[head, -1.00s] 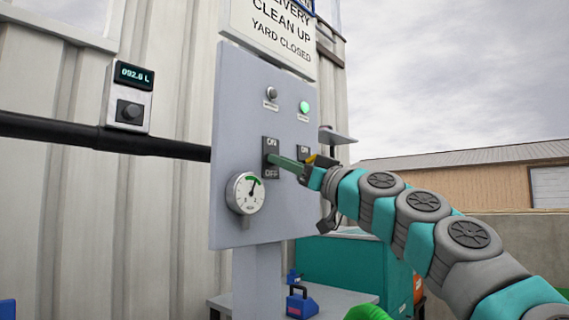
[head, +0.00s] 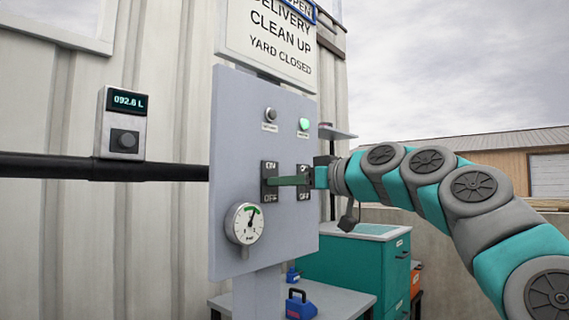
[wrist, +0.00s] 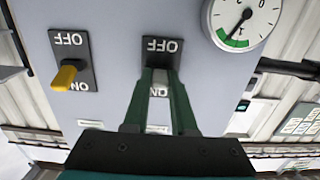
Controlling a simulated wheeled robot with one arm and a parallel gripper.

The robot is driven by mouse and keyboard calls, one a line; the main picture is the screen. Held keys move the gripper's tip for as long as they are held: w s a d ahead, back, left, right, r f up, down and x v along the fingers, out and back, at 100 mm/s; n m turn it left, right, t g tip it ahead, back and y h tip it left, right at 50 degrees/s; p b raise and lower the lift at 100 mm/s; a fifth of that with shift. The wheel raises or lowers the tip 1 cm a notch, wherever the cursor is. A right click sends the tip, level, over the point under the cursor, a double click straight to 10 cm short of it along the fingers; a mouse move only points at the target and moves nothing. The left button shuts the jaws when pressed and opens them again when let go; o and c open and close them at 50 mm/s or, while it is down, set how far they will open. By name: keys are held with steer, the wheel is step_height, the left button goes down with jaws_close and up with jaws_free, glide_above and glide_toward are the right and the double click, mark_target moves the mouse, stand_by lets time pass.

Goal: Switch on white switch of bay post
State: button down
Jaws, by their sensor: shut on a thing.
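The bay post is a grey panel (head: 232,150) with two dark switch plates marked ON at the top and OFF at the bottom. My gripper (head: 276,181) reaches in level from the right to the middle of the left plate (head: 270,167). In the wrist view, which is upside down, its green fingers (wrist: 160,80) are shut on the pale lever of the white switch (wrist: 160,75). The lever is mostly hidden between the fingers, so its exact tilt is unclear. The other switch has a yellow lever (wrist: 65,77), apart from my fingers.
Above the switches are an unlit grey lamp (head: 271,114) on the left and a lit green lamp (head: 304,124) on the right. A round gauge (head: 244,223) sits below. A sign (head: 272,40) tops the panel. A teal cabinet (head: 355,265) stands behind at right.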

steer(key=r+g+h+p, duration=0.1)
steer(key=p, duration=0.1)
steer(key=g+h+p, duration=0.1)
steer(key=p, duration=0.2)
steer(key=shift+w+r+p, duration=0.15)
steer(key=shift+r+p, duration=0.2)
steer(key=shift+a+h+p, duration=0.1)
steer(key=shift+h+p, duration=0.4)
steer(key=shift+f+g, duration=0.15)
steer(key=shift+g, duration=0.15)
steer(key=c, duration=0.7)
jaws_free()
steer(key=shift+v, duration=3.85)
